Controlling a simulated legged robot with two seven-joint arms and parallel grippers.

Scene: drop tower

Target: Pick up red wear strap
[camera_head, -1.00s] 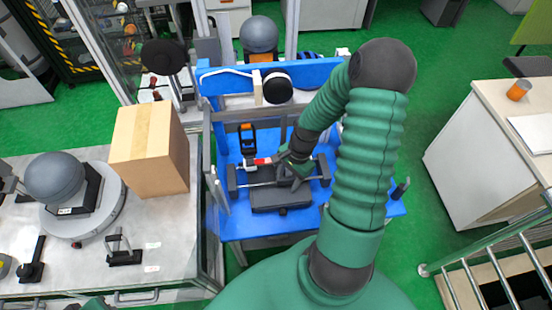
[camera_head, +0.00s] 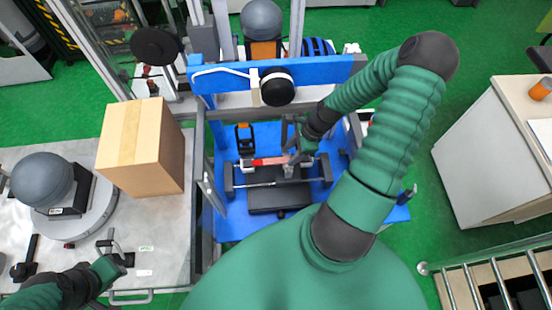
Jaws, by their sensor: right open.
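The red wear strap (camera_head: 269,161) lies across the upper part of the dark fixture on the blue platform. It is a short red band running left to right, with a pale piece at its left end. My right gripper (camera_head: 291,152) is open at the strap's right end, which its fingers partly cover. I cannot tell whether the fingers touch the strap. My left gripper (camera_head: 120,262) is low at the left, over the grey table by a small black stand. Its fingers are too small to read.
The blue platform (camera_head: 228,225) holds the dark fixture (camera_head: 275,199) and an orange-and-black clamp (camera_head: 244,138). A blue crossbeam (camera_head: 325,72) with a black round weight (camera_head: 277,89) spans above. A cardboard box (camera_head: 142,148) and a grey dome (camera_head: 42,179) stand on the left table.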

